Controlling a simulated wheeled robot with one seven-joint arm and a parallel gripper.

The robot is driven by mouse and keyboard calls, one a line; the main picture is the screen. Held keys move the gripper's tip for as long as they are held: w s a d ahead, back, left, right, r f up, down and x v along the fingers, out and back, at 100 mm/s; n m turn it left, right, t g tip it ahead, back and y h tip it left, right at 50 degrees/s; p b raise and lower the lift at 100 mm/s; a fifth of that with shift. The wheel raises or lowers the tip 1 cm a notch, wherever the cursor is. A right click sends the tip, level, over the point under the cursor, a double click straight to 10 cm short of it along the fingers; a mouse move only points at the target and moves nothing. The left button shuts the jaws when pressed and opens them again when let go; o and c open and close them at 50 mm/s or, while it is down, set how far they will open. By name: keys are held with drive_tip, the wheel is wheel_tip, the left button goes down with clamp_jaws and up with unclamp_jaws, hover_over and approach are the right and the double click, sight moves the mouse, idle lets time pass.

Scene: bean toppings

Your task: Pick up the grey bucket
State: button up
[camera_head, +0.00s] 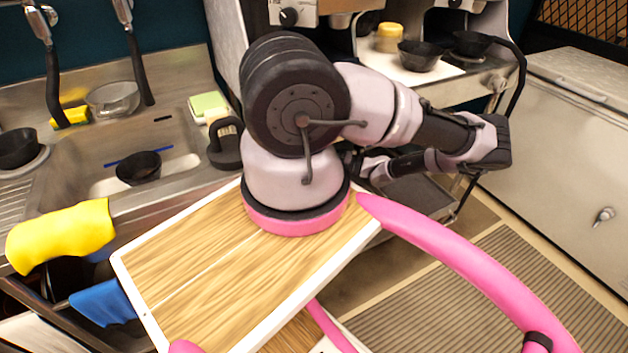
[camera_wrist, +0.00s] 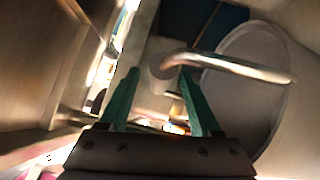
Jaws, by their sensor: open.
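My gripper (camera_wrist: 159,74) shows in the wrist view as two green fingers set apart, with nothing clearly held between them. A large pale grey round thing with a curved rim (camera_wrist: 282,60), which looks like the grey bucket, is at the right of the wrist view. A bent metal bar (camera_wrist: 235,67), perhaps its handle, runs from it to the left. The bar's left end appears near the fingertips; I cannot tell whether it touches them. In the head view I cannot make out the bucket, and my gripper is hidden behind my folded arm.
A sink (camera_head: 75,172) with a black bowl (camera_head: 139,168) is on the left. Black bowls (camera_head: 420,56) and a yellow item (camera_head: 388,37) stand on the back counter. A white chest (camera_head: 565,120) is at the right. A striped floor mat (camera_head: 440,310) lies in front.

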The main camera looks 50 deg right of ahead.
drive_tip(key=shift+w+a, duration=0.15)
drive_tip(key=shift+w, duration=0.1)
clamp_jaws()
idle(1.3)
